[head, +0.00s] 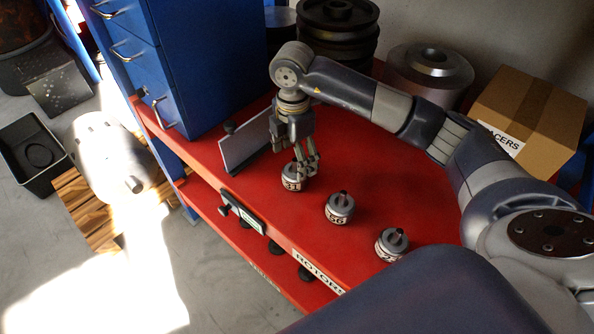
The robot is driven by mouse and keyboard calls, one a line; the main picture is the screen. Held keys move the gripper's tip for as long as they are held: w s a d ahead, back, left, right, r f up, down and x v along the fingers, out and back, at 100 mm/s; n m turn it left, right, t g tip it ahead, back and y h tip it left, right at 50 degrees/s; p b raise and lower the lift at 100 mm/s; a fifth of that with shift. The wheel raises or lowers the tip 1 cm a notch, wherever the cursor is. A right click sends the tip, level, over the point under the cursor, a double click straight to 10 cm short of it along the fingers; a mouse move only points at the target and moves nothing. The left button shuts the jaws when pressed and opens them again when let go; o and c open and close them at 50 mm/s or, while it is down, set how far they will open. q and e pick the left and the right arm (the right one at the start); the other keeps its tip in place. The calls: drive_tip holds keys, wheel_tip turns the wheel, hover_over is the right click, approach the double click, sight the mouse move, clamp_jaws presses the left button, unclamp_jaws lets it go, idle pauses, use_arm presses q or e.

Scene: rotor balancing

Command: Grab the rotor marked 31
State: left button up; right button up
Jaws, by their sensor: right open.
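The rotor marked 31 (292,183) stands upright on the red bench (300,225), a small grey cylinder with a white number band. My right gripper (307,168) points down right over it, with its open fingers at the rotor's top and partly hiding it. I cannot tell whether the fingers touch it. A second rotor, marked 56 (339,209), stands to the right and nearer. A third rotor (391,245) stands further right; its number is hard to read. My left gripper does not show.
A grey upright plate (246,142) stands just left of the gripper, by a blue drawer cabinet (205,60). Dark stacked discs (337,30), a large metal cylinder (428,72) and a cardboard box (528,110) stand at the back. The bench's front edge bears a ROTORS label (318,271).

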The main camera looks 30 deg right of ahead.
sight(295, 172)
drive_tip(key=shift+f, duration=0.75)
wheel_tip(295, 172, down, 4)
drive_tip(key=shift+d+f+p, duration=0.15)
drive_tip(key=shift+f+p, duration=0.05)
drive_tip(key=shift+p, duration=0.75)
drive_tip(key=shift+f, duration=0.4)
drive_tip(key=shift+c, duration=0.6)
drive_tip(key=c, duration=0.4)
clamp_jaws()
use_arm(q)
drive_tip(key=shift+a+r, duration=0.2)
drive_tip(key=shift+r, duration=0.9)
use_arm(e)
drive_tip(key=shift+w+r, duration=0.1)
